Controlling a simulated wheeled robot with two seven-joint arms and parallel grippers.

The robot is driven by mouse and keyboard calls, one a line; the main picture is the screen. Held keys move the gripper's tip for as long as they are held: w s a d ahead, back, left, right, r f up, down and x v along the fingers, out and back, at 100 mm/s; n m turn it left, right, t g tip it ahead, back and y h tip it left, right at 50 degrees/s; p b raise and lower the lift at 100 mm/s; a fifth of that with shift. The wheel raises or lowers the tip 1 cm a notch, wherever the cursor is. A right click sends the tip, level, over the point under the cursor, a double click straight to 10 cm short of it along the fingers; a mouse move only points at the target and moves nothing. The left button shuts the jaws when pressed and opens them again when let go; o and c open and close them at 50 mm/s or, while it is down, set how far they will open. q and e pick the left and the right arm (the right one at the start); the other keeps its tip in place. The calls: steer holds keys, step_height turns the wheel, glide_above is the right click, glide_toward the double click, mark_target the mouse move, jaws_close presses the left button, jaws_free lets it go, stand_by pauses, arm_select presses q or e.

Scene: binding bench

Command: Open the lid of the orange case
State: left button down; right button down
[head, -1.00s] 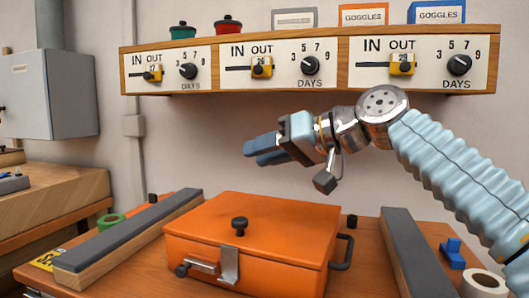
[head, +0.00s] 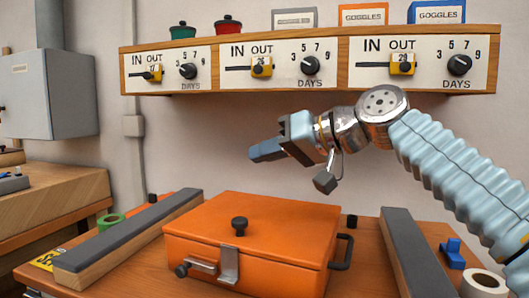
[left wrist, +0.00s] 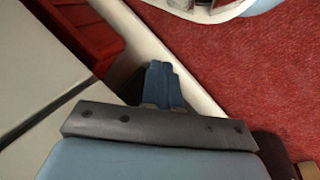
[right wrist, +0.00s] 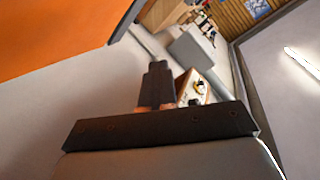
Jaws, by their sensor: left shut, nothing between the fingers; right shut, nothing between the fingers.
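The orange case (head: 250,225) sits on the wooden bench with its lid down. A black knob (head: 239,225) stands on the lid, a metal hasp (head: 229,263) hangs over the front, and a bolt with a dark knob (head: 182,270) is at the front left. A dark handle (head: 342,254) is on its right side. My right gripper (head: 267,151) is shut and empty, in the air above and behind the case, pointing left. Its shut fingers show in the right wrist view (right wrist: 157,86). My left gripper shows only in the left wrist view (left wrist: 161,85), shut and empty, away from the case.
Grey-topped wooden rails lie left (head: 130,228) and right (head: 415,255) of the case. A green tape roll (head: 111,223), a white roll (head: 484,282) and a blue part (head: 452,252) lie nearby. A shelf with dials (head: 310,64) hangs on the wall above.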

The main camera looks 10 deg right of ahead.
stand_by(0.4)
steer(key=c, duration=0.8)
jaws_free()
steer(key=v, duration=1.4)
steer(key=shift+a, duration=0.1)
